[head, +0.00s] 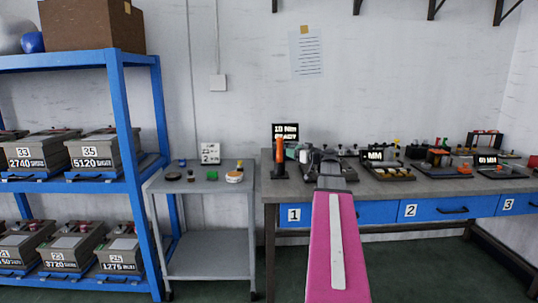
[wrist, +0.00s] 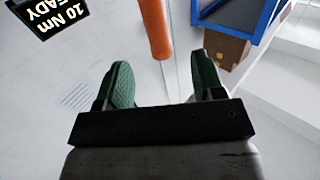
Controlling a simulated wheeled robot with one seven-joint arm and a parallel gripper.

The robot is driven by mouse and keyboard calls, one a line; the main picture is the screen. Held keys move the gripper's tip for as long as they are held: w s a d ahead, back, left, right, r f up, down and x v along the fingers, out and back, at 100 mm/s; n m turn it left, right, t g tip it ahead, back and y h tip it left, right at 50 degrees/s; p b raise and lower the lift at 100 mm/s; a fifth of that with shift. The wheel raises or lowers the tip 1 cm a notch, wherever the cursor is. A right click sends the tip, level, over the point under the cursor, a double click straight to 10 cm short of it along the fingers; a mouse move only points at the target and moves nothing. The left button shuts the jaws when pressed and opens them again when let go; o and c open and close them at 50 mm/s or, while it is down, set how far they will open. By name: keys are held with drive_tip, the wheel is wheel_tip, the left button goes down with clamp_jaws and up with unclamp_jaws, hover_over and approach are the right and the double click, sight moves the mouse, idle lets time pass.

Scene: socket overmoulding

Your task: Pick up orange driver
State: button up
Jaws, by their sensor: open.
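The orange driver (head: 279,150) stands upright at the left end of the workbench, in front of a small dark display reading "10 Nm READY" (head: 285,132). In the wrist view the driver's orange body (wrist: 156,28) shows at the top, beyond the fingertips and roughly between them; its lower part is cut off or hidden. My gripper (wrist: 163,85) is open and empty, with its two green-padded fingers apart. In the head view my gripper (head: 312,155) is just right of the driver, and my pink arm reaches up to it from below.
The workbench (head: 385,187) has blue drawers numbered 1 to 3. Trays of small tools and parts, such as one tray (head: 385,172), lie right of my gripper.

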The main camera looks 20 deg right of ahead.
sight(280, 156)
drive_tip(key=x, duration=1.1)
drive_tip(key=shift+w, duration=0.2)
drive_tip(key=shift+d+f, duration=0.15)
drive_tip(key=shift+c, duration=0.4)
drive_tip(key=c, duration=1)
clamp_jaws()
